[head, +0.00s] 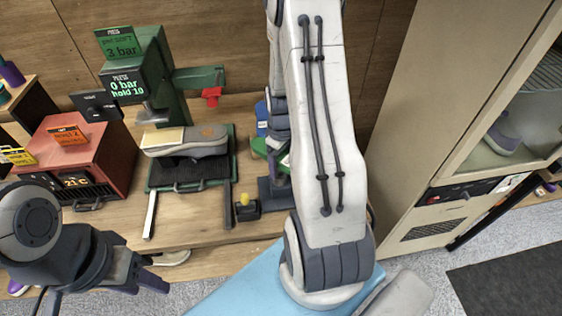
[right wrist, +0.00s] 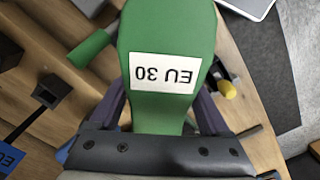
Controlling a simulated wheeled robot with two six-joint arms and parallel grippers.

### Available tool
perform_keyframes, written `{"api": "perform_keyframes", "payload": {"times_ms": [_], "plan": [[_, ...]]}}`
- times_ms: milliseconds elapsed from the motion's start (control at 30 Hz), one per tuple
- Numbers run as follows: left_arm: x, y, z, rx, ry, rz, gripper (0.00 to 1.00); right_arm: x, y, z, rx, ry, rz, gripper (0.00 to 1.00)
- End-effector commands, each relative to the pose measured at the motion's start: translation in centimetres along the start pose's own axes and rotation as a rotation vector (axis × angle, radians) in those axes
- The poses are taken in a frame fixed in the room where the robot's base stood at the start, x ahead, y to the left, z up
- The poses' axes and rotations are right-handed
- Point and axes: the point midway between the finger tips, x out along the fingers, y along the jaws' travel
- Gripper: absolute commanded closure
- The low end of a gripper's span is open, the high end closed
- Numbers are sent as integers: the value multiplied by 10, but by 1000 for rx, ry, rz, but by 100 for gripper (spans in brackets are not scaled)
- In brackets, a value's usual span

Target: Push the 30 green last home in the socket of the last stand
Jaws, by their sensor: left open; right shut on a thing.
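The green last (right wrist: 165,110) fills the middle of the right wrist view, with a white "EU 30" label reading upside down. My right gripper (right wrist: 160,118) is shut on it, one finger on each side. In the head view part of the green last (head: 260,148) shows left of my right arm. The dark stand (head: 274,192) is below it, partly hidden by that arm. The last's lower end and the socket are hidden, so I cannot tell how deep it sits. My left gripper (head: 160,273) is open and empty at the lower left, well away from the last.
A black box with a yellow button (head: 245,203) stands beside the stand. A green press (head: 160,85) and a shoe on a black tray (head: 188,142) are to the left. A blue object (head: 262,128) is close behind the green last. A tall cabinet (head: 430,120) stands right.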

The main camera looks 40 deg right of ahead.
Motion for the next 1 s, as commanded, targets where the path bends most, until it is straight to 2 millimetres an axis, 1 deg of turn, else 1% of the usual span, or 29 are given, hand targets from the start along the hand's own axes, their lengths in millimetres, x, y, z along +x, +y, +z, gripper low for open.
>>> {"api": "perform_keyframes", "payload": {"times_ms": [1000], "plan": [[19, -1, 1, 0, 0, 0, 50, 25, 0, 0, 0, 1, 1, 100]]}}
